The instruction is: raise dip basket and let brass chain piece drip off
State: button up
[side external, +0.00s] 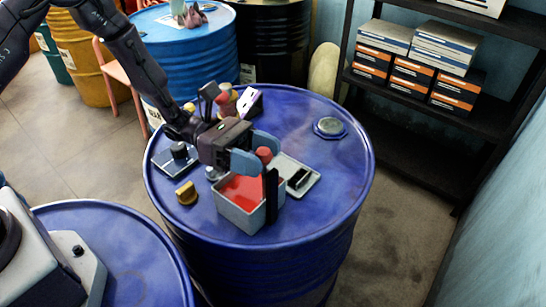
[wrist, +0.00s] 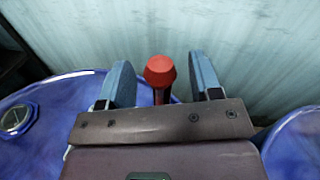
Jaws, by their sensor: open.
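My gripper (side external: 256,152) is open, with its blue fingers on either side of a red knob (side external: 264,154). In the wrist view the knob (wrist: 160,70) stands upright between the fingers (wrist: 163,88), with a gap on each side. The knob appears to top the dip basket's handle, above a grey open bath (side external: 238,215) holding red liquid (side external: 243,190). A black upright piece (side external: 271,196) stands at the bath's right side. The basket body and the brass chain piece cannot be made out.
A pale tray (side external: 314,182) with a dark insert lies right of the bath. A yellow block (side external: 187,193) and a dark plate with a black knob (side external: 178,151) are to the left. A bung (side external: 330,127) rises at the drum top's right (side external: 345,175). Shelves (side external: 440,115) stand at right.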

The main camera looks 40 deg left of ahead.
jog(key=shift+w+d, duration=0.15)
jog(key=shift+d, duration=0.55)
jog(key=shift+w+d, duration=0.1)
jog(key=shift+d, duration=0.55)
grip_shut()
notch_tip(320, 180, up, 8)
jog(key=shift+f, duration=0.15)
grip_release()
jog(key=shift+f, duration=0.1)
jog(key=s+a, duration=0.2)
jog(key=a, duration=1)
jog(key=shift+s+a, duration=0.25)
jog(key=shift+a, duration=0.15)
